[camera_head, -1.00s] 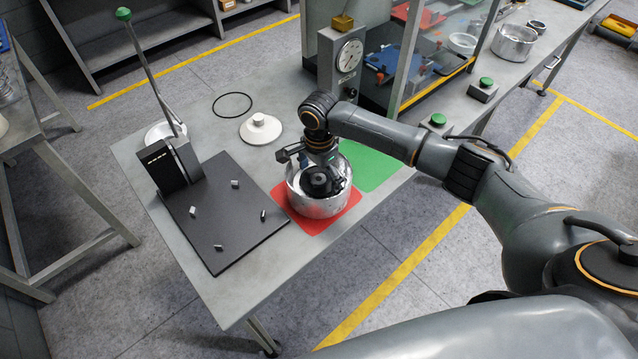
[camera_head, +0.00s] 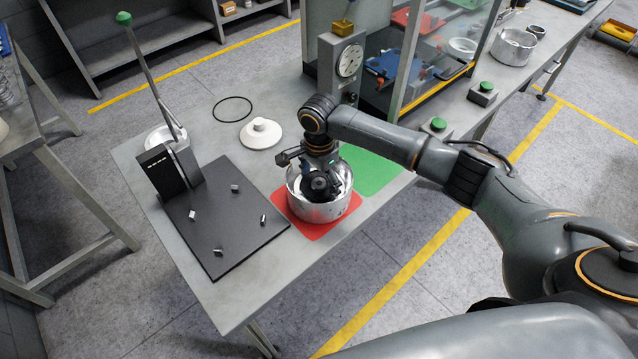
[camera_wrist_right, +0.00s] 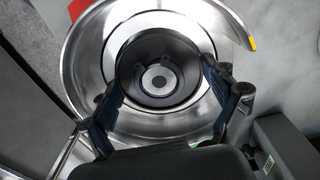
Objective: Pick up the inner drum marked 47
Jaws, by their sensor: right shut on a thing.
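A shiny silver outer drum (camera_head: 318,211) stands upright on a red mat (camera_head: 343,220) at the table's front edge. A dark round inner part (camera_head: 322,187) with a pale centre sits inside it. In the right wrist view the inner drum (camera_wrist_right: 160,80) shows as a dark ring inside the silver drum (camera_wrist_right: 85,55). My right gripper (camera_head: 318,178) points down into the silver drum. In the wrist view its fingers (camera_wrist_right: 163,78) are closed on two opposite sides of the inner drum. No number 47 can be read. My left gripper is in neither view.
A green mat (camera_head: 372,170) lies right of the red one. A black board (camera_head: 232,240) with several small metal pieces lies left. A white lid (camera_head: 260,134), a black ring (camera_head: 232,109) and a dial gauge (camera_head: 350,60) stand behind. A glass-sided enclosure rises at the back right.

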